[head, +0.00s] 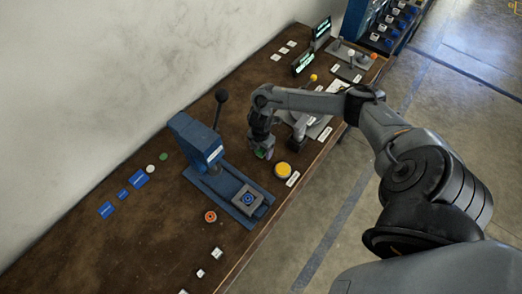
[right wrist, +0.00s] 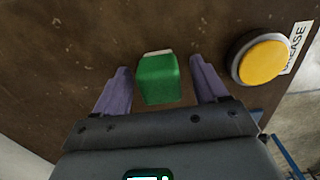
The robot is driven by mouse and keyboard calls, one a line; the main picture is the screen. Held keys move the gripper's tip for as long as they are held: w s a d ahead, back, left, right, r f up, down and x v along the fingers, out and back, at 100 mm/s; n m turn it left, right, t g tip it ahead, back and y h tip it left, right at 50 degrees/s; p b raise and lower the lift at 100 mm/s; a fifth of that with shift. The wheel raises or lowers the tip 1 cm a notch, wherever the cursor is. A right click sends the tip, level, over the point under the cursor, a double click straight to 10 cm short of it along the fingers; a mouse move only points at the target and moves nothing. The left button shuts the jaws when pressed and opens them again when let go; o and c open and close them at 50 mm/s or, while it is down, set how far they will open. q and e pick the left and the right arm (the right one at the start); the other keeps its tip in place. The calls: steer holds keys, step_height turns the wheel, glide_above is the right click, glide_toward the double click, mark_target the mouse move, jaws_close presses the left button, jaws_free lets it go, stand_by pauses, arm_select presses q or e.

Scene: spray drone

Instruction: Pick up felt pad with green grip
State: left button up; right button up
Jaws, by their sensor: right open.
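The felt pad's green grip (right wrist: 158,80) stands on the brown table in the right wrist view, with a thin pale edge (right wrist: 157,52) at its far side. In the head view a bit of the green grip (head: 261,153) shows under my right gripper (head: 264,150). In the right wrist view my right gripper (right wrist: 162,88) is open, with one purple finger on each side of the green grip. Gaps show between the grip and both fingers, so it is not clasped. My left gripper does not show.
A blue press (head: 198,143) with a black-knobbed lever stands to the left. An orange ring (head: 210,216) and small blue plates (head: 138,179) lie on the table (head: 120,240).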

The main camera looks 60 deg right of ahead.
steer(key=shift+f, duration=0.1)
steer(key=shift+c, duration=0.3)
steer(key=shift+c, duration=1.1)
steer(key=c, duration=0.8)
step_height(320, 180, up, 9)
steer(key=shift+r+p, duration=0.15)
steer(key=shift+p, duration=0.6)
steer(key=shift+r, duration=0.4)
